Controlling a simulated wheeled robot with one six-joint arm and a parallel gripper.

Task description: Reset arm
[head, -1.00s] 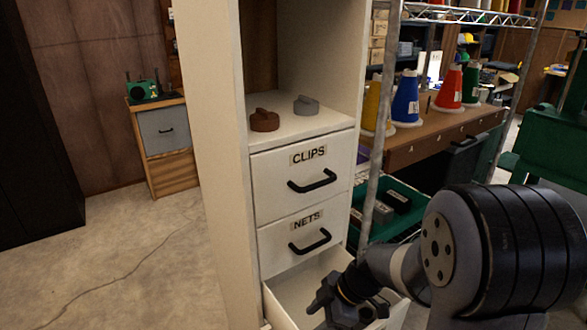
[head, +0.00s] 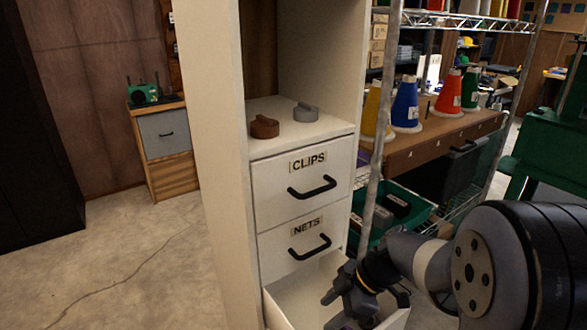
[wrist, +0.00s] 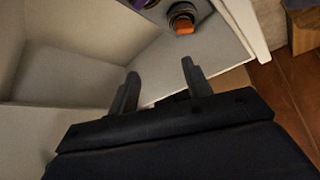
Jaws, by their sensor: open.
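My gripper (head: 338,303) is open, low at the right in the head view, over the open bottom drawer (head: 285,305) of a white cabinet (head: 215,170). In the wrist view my two fingers (wrist: 160,74) are spread apart with nothing between them. Pale panels lie beyond them there. A small round grey item with an orange part (wrist: 183,24) sits on a pale surface past the fingertips. My forearm covers part of the drawer's right side.
Above the open drawer are the shut CLIPS drawer (head: 302,187) and NETS drawer (head: 305,238). A brown knob-like piece (head: 264,127) and a grey one (head: 305,112) stand on the cabinet shelf. A metal rack post (head: 381,150) rises close to my arm. The floor at left is clear.

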